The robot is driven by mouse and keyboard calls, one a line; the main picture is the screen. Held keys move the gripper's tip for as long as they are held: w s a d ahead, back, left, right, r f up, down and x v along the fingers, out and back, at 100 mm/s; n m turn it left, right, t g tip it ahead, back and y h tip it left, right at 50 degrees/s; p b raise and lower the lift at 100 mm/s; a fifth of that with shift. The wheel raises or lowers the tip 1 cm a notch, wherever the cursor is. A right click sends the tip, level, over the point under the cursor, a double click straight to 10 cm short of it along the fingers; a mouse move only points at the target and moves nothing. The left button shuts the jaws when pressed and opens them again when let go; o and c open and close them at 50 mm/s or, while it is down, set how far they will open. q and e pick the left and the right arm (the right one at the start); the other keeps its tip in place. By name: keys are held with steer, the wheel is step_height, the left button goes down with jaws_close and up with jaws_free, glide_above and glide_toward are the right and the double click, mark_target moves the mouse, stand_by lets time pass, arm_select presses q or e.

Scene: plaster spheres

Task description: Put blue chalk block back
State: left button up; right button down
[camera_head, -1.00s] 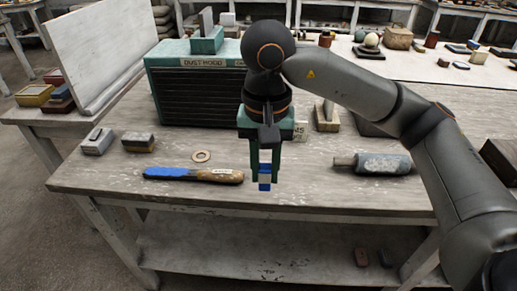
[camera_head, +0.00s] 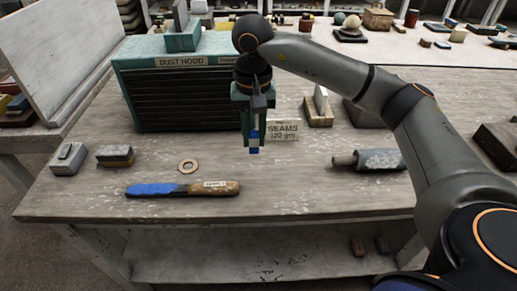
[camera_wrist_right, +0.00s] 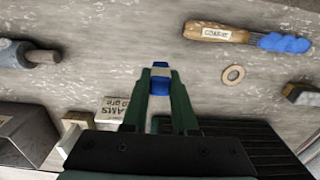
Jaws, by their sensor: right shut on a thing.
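The blue chalk block (camera_head: 254,149) has a pale band around its middle. It hangs between the fingertips of my right gripper (camera_head: 253,138), above the worktable (camera_head: 300,190) and in front of the dust hood. In the right wrist view my right gripper (camera_wrist_right: 160,88) is shut on the block (camera_wrist_right: 160,86), with blue showing at both ends of the pale band. Whether the block touches the tabletop is hard to tell, but it appears raised. My left gripper is not in view.
The teal dust hood (camera_head: 185,95) stands behind, with a "SEAMS" card (camera_head: 284,131) and a wooden stand (camera_head: 319,108) right of it. A blue-ended wooden-handled tool (camera_head: 183,189), a ring (camera_head: 187,166), two blocks (camera_head: 115,156) and a roller (camera_head: 370,160) lie around. The front middle is clear.

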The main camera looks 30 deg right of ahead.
steer(key=d+f, duration=0.1)
steer(key=w+f, duration=0.1)
steer(key=f, duration=0.1)
steer(key=w+d+f, duration=0.1)
steer(key=shift+w+d+f, duration=0.25)
steer(key=shift+d+f, duration=0.1)
steer(key=shift+f, duration=0.05)
steer(key=f, duration=0.3)
steer(key=shift+w+d+f, duration=0.2)
steer(key=shift+d+f, duration=0.05)
steer(key=shift+f, duration=0.15)
steer(key=shift+f, duration=0.2)
steer(key=c, duration=0.7)
jaws_free()
